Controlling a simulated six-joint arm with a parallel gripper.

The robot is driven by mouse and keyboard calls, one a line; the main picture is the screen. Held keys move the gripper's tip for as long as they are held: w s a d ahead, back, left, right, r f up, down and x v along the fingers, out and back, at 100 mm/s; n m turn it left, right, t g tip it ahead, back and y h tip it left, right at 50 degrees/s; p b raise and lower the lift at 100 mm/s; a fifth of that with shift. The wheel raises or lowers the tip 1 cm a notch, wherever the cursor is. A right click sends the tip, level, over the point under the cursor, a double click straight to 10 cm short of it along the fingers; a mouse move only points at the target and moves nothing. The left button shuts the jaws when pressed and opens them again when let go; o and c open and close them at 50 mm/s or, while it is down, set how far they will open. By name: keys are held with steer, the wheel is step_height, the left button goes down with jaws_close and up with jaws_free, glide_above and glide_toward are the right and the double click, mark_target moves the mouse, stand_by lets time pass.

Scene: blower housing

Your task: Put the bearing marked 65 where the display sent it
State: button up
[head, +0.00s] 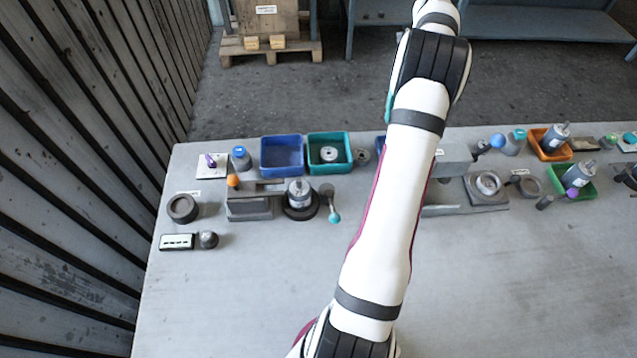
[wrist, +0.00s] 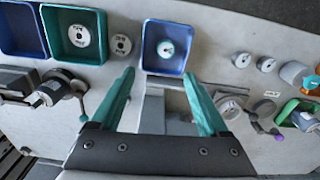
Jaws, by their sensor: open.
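My gripper (wrist: 158,76) is open in the wrist view, its teal fingers apart with nothing between them. The fingertips appear just short of a blue tray (wrist: 147,45) holding a round metal bearing (wrist: 166,48). A teal tray (wrist: 102,20) holds another bearing (wrist: 80,36), and a further one (wrist: 121,44) lies on the table between these trays. Their markings are too small to read, so I cannot tell which is 65. A small display (head: 177,241) stands at the front left in the head view; its text is unreadable. The gripper is out of the head view.
An empty blue tray (head: 282,155) stands left of the teal one (head: 312,138). Fixtures with a motor (head: 299,193) and a ring seat (head: 487,185) line the table. Orange (head: 550,153) and green (head: 566,193) trays stand right. The front of the table is clear.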

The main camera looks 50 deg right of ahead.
steer(key=w+a+r+n, duration=0.35)
steer(key=a+n, duration=0.25)
steer(key=a, duration=0.3)
steer(key=w+a+r+n, duration=0.3)
steer(key=a+r+n, duration=0.15)
steer(key=a, duration=0.45)
steer(key=w+a+r+n, duration=0.35)
steer(key=a+n, duration=0.25)
steer(key=a, duration=0.3)
steer(key=s+a+n+y, duration=0.1)
steer(key=s+a+n, duration=0.3)
steer(key=a+n, duration=0.4)
steer(key=s+a+n, duration=0.4)
steer(key=a+n, duration=0.1)
steer(key=a, duration=0.4)
steer(key=s+a+f+n, duration=0.3)
steer(key=s+a+n, duration=0.4)
steer(key=s+n, duration=0.1)
steer(key=shift+s+f+n+y, duration=0.25)
steer(key=shift+s+n+y, duration=0.15)
steer(key=shift+n, duration=0.25)
